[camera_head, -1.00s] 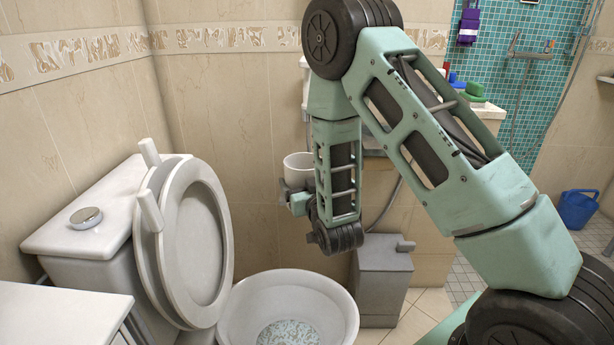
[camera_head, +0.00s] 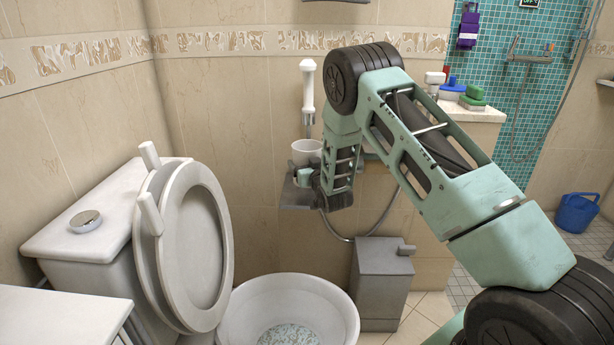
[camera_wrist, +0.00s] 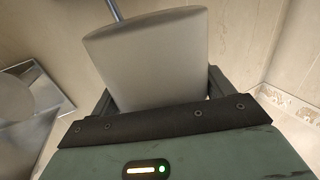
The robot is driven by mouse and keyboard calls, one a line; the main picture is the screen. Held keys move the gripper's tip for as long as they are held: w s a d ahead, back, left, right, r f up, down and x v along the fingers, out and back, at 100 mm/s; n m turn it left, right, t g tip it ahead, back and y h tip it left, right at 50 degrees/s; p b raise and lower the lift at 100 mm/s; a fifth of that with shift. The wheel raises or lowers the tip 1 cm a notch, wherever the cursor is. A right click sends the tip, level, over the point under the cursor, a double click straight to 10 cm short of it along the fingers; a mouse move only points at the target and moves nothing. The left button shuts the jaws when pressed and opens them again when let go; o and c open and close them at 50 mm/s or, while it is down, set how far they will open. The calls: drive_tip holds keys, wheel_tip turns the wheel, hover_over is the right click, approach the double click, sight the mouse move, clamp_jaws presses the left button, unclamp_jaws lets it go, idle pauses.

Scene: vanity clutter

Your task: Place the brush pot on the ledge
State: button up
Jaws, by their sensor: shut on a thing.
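The brush pot (camera_head: 306,150) is a pale, plain cup, held upright in the head view. My gripper (camera_head: 303,177) is shut on it, seen from behind and partly hidden by my wrist. In the wrist view the pot (camera_wrist: 150,60) fills the space between the two dark fingers, with a thin rod showing beyond its far end. A grey wall ledge (camera_head: 292,198) shows below and behind my gripper. The pot appears above it in the picture; I cannot tell the gap. My arm hides the ledge's right part.
A white hand sprayer (camera_head: 308,90) hangs on the wall behind the pot, its hose looping below. The counter (camera_head: 478,112) at right carries several small items.

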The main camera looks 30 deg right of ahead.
wheel_tip(320, 180, down, 4)
drive_tip(key=shift+r, duration=0.2)
drive_tip(key=shift+w+d+f, duration=0.15)
drive_tip(key=shift+f, duration=0.1)
drive_tip(key=shift+f+b, duration=0.2)
drive_tip(key=shift+b, duration=0.2)
drive_tip(key=o, duration=1.2)
drive_tip(key=shift+c, duration=0.2)
